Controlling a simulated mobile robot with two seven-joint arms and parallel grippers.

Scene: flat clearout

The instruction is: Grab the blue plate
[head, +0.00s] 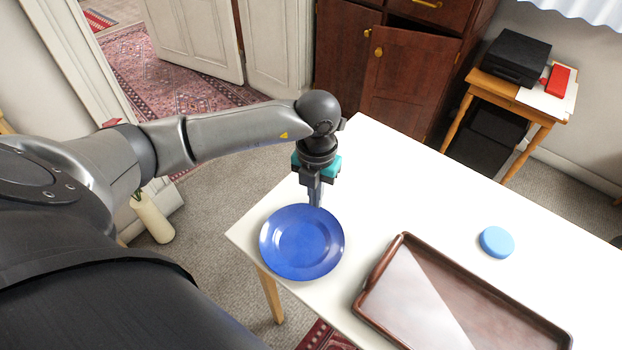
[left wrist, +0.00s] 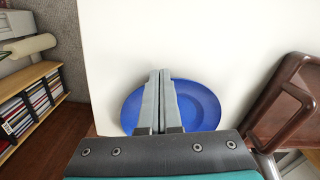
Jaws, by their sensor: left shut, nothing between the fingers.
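The blue plate (head: 302,243) lies face up on the white table (head: 385,185), near its left corner. My left gripper (head: 315,203) points down at the plate's far rim, its fingers together with nothing between them. In the left wrist view the shut fingers (left wrist: 160,78) overlap the plate (left wrist: 200,103) and hide part of it. I cannot tell whether the fingertips touch the rim. My right gripper is in neither view.
A brown tray (head: 397,241) stands on the table right of the plate, and a light blue round object (head: 496,242) lies beyond it. Behind are a wooden cabinet (head: 400,85) and a side table (head: 491,87) with a black box (head: 515,56). The table's far middle is clear.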

